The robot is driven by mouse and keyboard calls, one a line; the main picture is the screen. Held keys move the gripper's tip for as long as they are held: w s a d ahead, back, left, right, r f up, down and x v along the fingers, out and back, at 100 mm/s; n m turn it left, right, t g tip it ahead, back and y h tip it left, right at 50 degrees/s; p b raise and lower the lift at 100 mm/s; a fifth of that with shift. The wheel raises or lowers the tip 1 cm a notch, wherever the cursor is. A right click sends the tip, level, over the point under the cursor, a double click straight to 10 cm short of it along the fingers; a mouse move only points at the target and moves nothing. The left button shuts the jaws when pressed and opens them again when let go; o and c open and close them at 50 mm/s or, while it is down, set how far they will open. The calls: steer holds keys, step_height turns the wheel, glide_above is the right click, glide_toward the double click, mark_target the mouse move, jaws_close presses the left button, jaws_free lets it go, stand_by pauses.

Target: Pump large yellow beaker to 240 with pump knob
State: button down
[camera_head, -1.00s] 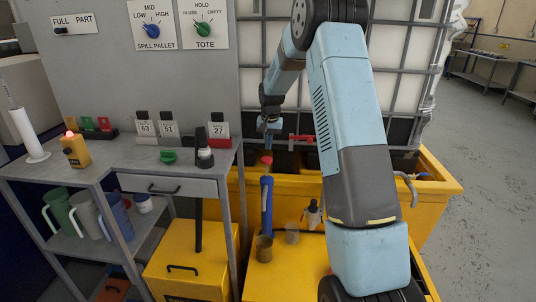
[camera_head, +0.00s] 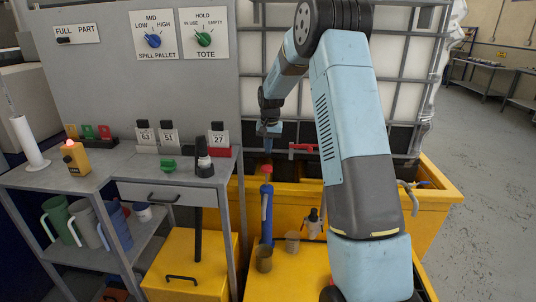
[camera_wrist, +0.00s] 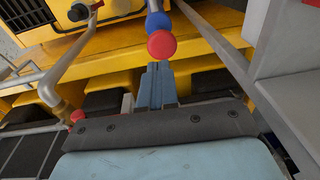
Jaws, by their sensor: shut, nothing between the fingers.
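The pump is a blue upright cylinder (camera_head: 267,212) on the yellow surface. Its round red knob (camera_head: 266,169) is at the top, and the knob also shows in the wrist view (camera_wrist: 162,44). My gripper (camera_head: 268,149) is shut and empty, just above the knob. In the wrist view my gripper (camera_wrist: 157,68) has its fingertips pointing at the knob, with a small gap in the picture; I cannot tell whether they touch. No beaker markings are readable.
A red-handled valve (camera_head: 303,147) is close to the right of my gripper. A tap (camera_head: 408,190) is on the right. The floor at far right is clear.

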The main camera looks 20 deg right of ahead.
step_height(320, 180, up, 7)
glide_above(266, 167)
steer(key=s, duration=0.2)
steer(key=shift+w+a+f+h, duration=0.15)
steer(key=shift+a+f+h, duration=0.05)
steer(key=shift+a+h, duration=0.2)
steer(key=f, duration=0.4)
steer(key=w+f, duration=0.1)
steer(key=f, duration=0.9)
steer(key=shift+w+d, duration=0.15)
steer(key=shift+d, duration=0.25)
step_height(266, 167, down, 7)
steer(key=shift+f, duration=0.35)
steer(key=shift+s, duration=0.2)
